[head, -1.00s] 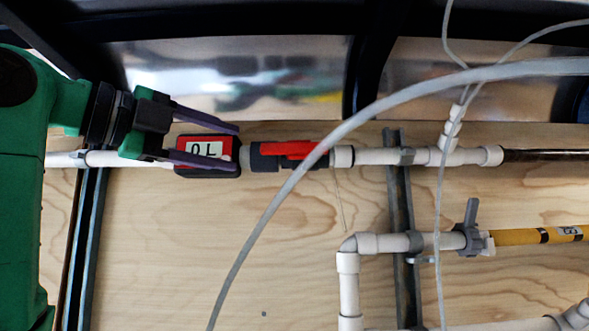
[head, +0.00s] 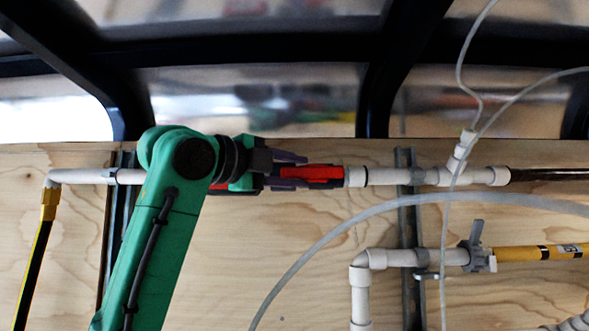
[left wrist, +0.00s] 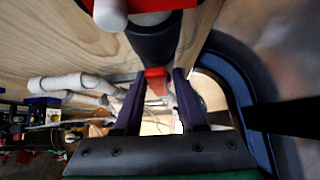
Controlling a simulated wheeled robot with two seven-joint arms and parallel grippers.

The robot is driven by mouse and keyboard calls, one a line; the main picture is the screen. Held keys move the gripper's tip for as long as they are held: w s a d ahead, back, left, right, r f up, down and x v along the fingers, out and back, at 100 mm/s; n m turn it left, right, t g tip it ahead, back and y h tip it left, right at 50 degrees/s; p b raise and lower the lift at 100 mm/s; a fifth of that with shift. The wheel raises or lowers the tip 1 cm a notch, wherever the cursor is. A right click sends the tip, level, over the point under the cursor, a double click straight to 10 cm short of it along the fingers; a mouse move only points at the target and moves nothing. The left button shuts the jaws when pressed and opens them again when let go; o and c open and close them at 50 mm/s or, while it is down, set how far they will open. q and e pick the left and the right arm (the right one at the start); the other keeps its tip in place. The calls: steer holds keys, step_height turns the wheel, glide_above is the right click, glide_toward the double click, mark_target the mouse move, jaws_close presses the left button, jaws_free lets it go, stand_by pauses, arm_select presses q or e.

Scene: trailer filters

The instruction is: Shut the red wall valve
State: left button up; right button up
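The red wall valve's handle (head: 312,172) lies lengthwise along the white pipe in the head view. My left gripper (head: 290,170) reaches it from the left, one finger above the handle and one below. In the left wrist view the red handle (left wrist: 156,80) shows between the two spread fingers of my left gripper (left wrist: 160,84), with narrow gaps at its sides. The fingers look open; contact with the handle cannot be told. The valve body is largely hidden by the gripper in the head view. My right gripper is not in view.
The white pipe (head: 378,176) runs along the wooden wall. A clear hose (head: 330,235) arcs below and right of the valve. A lower pipe has a grey valve (head: 476,250) and a yellow section (head: 520,252). Dark frame beams (head: 250,45) cross above.

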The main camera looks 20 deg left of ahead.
arm_select(q)
steer(key=shift+w, duration=0.1)
jaws_close()
steer(key=shift+a+r, duration=0.1)
steer(key=shift+r, duration=0.1)
stand_by(0.9)
